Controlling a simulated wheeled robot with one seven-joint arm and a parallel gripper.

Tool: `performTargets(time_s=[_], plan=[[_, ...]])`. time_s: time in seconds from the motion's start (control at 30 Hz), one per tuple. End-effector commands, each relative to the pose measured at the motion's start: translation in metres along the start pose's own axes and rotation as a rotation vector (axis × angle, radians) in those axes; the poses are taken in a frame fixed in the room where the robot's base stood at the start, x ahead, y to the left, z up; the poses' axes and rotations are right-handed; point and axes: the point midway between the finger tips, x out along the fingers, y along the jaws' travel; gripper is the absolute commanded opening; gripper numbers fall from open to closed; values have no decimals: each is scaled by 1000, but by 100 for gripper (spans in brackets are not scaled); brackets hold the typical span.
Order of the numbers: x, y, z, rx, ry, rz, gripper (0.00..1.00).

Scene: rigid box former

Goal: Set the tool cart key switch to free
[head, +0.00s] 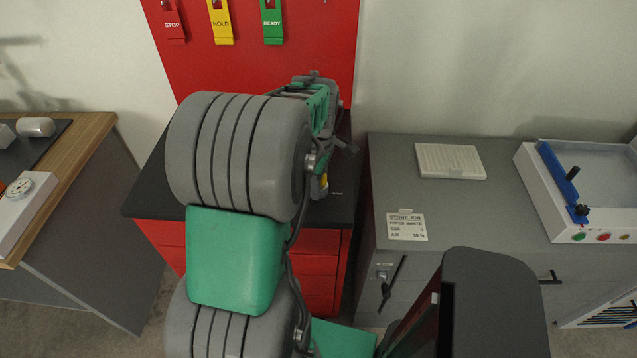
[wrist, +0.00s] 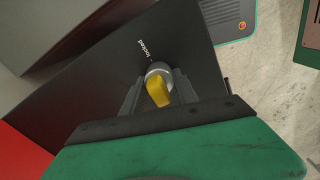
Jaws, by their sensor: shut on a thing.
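The red tool cart has a black top (head: 150,190), which also fills much of the wrist view (wrist: 90,95). The key switch (wrist: 158,86) stands on this top, with a round grey body and a yellow knob. In the head view my arm hides most of the cart top, and a bit of yellow shows by my gripper (head: 322,188).
A red panel (head: 300,60) with STOP, HOLD and READY tags rises behind the cart. A grey cabinet (head: 480,205) stands close on the right, bearing a white pad (head: 450,160) and a tray with a blue bar (head: 560,175). A wooden-topped bench (head: 75,170) stands left.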

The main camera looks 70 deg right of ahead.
Motion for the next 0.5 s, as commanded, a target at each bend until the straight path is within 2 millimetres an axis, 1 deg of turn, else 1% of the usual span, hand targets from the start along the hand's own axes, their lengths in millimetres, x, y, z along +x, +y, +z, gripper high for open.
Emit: performTargets(time_s=[0.5], plan=[[-1,1,0,-36,1,4,0]])
